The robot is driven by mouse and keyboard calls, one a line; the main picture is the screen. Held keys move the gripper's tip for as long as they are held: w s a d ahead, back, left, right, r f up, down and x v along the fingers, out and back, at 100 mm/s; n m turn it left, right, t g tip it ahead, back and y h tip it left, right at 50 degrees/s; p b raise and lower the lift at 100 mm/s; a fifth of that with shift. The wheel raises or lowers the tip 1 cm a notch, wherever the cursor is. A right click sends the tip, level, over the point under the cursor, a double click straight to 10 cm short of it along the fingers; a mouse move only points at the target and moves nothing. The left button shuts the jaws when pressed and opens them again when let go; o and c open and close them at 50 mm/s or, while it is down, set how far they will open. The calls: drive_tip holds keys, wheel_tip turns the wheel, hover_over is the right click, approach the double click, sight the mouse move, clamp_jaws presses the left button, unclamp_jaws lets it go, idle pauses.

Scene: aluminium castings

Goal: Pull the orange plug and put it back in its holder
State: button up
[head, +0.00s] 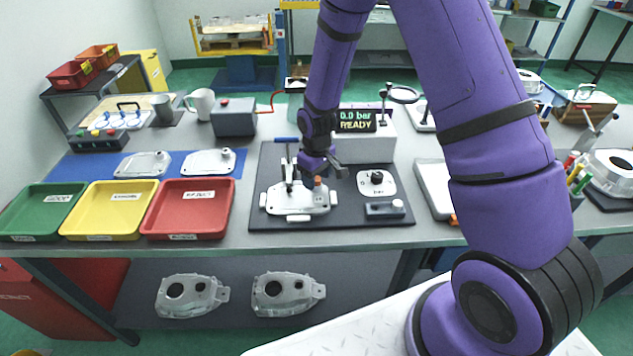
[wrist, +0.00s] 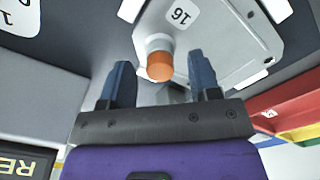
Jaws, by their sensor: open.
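The orange plug (head: 318,181) stands upright in a light metal casting (head: 298,200) on the dark mat. In the wrist view the plug (wrist: 160,66) has an orange end on a pale round boss of the casting (wrist: 215,35), which is marked 16. My gripper (head: 324,168) is above the plug's side of the casting. In the wrist view its two blue fingers (wrist: 160,78) are open, one each side of the plug, with a gap on both sides. A small dark block (head: 385,209) at the mat's front right may be the holder; I cannot tell.
Behind stands a grey box with a display (head: 366,140) reading 0.0 bar READY. Green, yellow and red trays (head: 188,209) lie at the left. Bare grey table lies between the red tray and the mat.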

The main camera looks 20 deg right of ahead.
drive_tip(key=shift+c, duration=0.3)
drive_tip(key=c, duration=1)
drive_tip(key=shift+o, duration=0.2)
